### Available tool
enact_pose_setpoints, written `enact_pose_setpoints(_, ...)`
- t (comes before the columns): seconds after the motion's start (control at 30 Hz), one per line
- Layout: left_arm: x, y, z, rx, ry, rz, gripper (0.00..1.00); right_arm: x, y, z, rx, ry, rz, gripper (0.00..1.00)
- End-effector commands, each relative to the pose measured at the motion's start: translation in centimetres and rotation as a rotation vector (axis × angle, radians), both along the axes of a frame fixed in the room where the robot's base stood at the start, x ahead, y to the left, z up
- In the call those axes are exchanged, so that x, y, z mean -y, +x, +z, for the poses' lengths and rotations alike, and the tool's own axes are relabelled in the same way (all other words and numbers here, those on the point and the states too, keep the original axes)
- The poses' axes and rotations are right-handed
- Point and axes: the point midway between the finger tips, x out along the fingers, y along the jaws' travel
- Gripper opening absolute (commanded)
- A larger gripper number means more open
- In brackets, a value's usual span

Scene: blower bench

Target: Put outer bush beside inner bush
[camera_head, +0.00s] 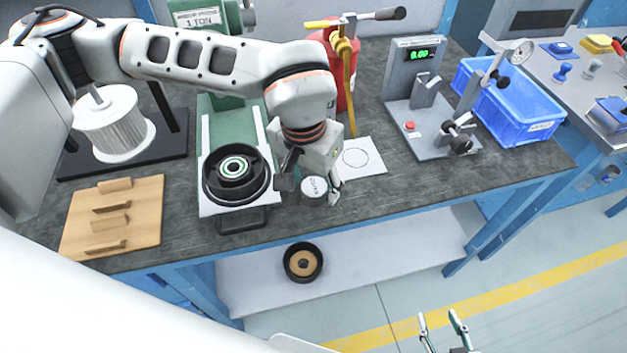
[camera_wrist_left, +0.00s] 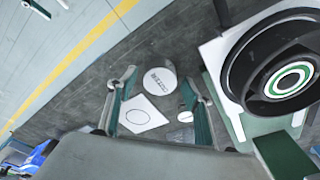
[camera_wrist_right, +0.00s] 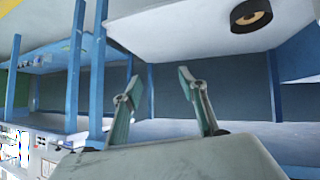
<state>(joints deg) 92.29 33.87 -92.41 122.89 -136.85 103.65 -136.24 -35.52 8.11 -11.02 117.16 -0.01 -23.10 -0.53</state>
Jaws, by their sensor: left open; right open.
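The outer bush (camera_head: 315,188) is a pale, round-topped piece with a dark OUTER label, standing on the bench near its front edge. It also shows in the left wrist view (camera_wrist_left: 160,82). My left gripper (camera_head: 311,185) is open over the bush, with a finger on either side in the picture; I cannot tell whether they touch it. I cannot make out the inner bush for certain; a small white piece (camera_wrist_left: 186,116), partly hidden by a finger, shows in the left wrist view. My right gripper (camera_head: 440,317) is open and empty, away from the bench front.
A black round housing (camera_head: 236,174) with green and white rings stands left of the outer bush. A white card (camera_head: 362,158) with a drawn circle lies to the right. A wooden rack (camera_head: 115,215), scale (camera_head: 412,85) and blue bin (camera_head: 515,103) stand farther off. Bench front right is clear.

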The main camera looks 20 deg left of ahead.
Motion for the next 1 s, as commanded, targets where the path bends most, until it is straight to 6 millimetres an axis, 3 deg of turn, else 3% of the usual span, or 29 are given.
enact_pose_setpoints(0.27, 0.0, 0.0, 1.4, 0.004, -0.001, -0.001, 0.50, 0.0, 0.2, 0.5, 0.007, 0.003, 0.000, 0.42)
enact_pose_setpoints(0.7, -0.3, -1.3, 9.8, 0.006, -0.001, -0.001, 0.50, -0.3, 0.4, 1.5, 0.013, 0.016, -0.001, 0.42)
enact_pose_setpoints(1.0, -0.4, -1.7, 12.2, 0.000, 0.000, 0.000, 0.50, -0.4, -0.4, 0.8, -0.007, 0.017, -0.001, 0.42)
